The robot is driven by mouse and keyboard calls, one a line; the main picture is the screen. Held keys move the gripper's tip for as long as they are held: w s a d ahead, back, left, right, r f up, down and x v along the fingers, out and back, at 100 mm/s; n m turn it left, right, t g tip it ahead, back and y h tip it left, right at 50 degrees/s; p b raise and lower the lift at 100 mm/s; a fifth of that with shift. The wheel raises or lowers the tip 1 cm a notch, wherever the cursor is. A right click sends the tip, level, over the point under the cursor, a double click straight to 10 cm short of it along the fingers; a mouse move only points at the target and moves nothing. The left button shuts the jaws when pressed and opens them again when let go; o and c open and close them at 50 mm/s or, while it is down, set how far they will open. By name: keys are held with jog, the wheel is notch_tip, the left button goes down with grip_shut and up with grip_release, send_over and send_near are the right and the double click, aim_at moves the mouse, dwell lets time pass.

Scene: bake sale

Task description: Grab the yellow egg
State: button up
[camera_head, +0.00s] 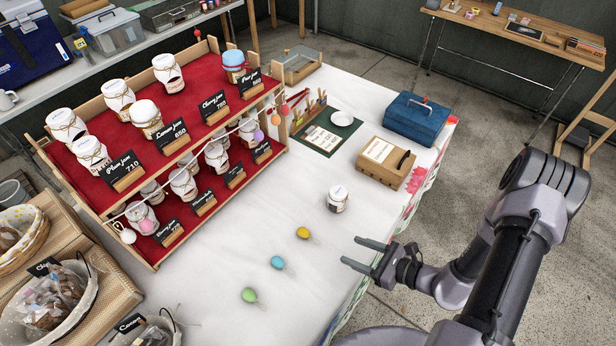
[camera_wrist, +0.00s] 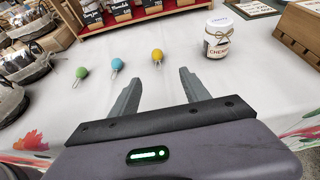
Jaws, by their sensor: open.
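The yellow egg (camera_head: 303,233) lies on the white tablecloth, with a small thin clear piece beside it. It also shows in the wrist view (camera_wrist: 157,54), beyond my fingertips and between them. A blue egg (camera_head: 277,262) and a green egg (camera_head: 249,295) lie in a row with it, nearer the front in the head view. My gripper (camera_head: 356,254) is open and empty, to the right of the yellow egg and apart from it. In the wrist view my gripper (camera_wrist: 158,80) points toward the yellow egg.
A white labelled jar (camera_head: 338,199) stands close to the yellow egg; it shows right of my fingers in the wrist view (camera_wrist: 218,38). A red tiered jam rack (camera_head: 150,140) stands behind. A wooden box (camera_head: 385,164) and a blue box (camera_head: 418,120) sit farther back. Cloth around the eggs is clear.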

jog(key=b, duration=0.4)
send_near(308, 235)
jog(key=w+a+f, duration=0.2)
jog(key=shift+w+a+f, duration=0.1)
jog(key=shift+a+f, duration=0.25)
jog(key=x, duration=0.2)
jog(key=b+x, duration=0.1)
jog(key=x, duration=0.3)
jog(key=shift+a+r+b, duration=0.2)
jog(key=shift+r+b, duration=0.2)
jog(key=shift+r, duration=0.05)
jog(key=shift+w+r, duration=0.1)
grip_shut()
